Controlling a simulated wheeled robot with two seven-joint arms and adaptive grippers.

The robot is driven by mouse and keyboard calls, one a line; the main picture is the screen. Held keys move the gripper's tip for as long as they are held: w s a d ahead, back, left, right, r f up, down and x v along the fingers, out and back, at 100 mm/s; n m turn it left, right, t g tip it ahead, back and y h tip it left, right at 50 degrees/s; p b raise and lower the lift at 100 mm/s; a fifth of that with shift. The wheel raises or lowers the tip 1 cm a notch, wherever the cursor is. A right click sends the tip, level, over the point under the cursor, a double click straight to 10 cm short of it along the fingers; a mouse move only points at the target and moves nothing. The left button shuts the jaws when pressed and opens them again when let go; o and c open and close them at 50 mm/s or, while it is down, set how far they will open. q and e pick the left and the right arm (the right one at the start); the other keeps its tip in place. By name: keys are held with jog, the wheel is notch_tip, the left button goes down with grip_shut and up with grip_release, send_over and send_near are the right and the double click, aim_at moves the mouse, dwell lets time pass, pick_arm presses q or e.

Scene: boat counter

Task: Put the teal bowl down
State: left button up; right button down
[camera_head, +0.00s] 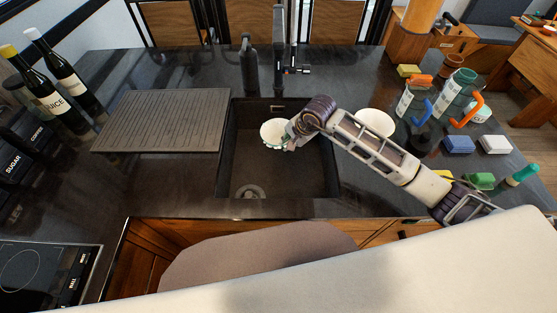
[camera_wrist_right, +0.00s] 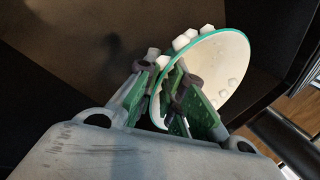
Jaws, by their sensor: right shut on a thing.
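The teal bowl (camera_head: 272,131) is in my right gripper (camera_head: 289,143), over the sink (camera_head: 263,180) in the head view. In the right wrist view the bowl (camera_wrist_right: 232,62) has a pale inside and a teal rim, and it looks tilted. The green-padded fingers of my right gripper (camera_wrist_right: 178,98) are shut on its rim, one on each side of the wall. Several small white pieces show at the bowl's rim and inside it. The gap beneath the bowl cannot be judged. My left gripper is not in view.
A faucet (camera_head: 279,45) stands behind the sink. A ribbed drainboard (camera_head: 160,122) lies empty at left, near bottles (camera_head: 63,72). A white round dish (camera_head: 375,122) sits right of the sink, partly behind my arm. Bottles, sponges (camera_head: 458,144) and brushes crowd the right.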

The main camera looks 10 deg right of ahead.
dwell(0.4)
jog(key=shift+f+p, duration=0.4)
jog(key=shift+f, duration=2.65)
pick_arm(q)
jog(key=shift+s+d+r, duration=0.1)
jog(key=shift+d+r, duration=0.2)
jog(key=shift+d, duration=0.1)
pick_arm(e)
jog(key=shift+f, duration=0.1)
jog(key=shift+f, duration=1.85)
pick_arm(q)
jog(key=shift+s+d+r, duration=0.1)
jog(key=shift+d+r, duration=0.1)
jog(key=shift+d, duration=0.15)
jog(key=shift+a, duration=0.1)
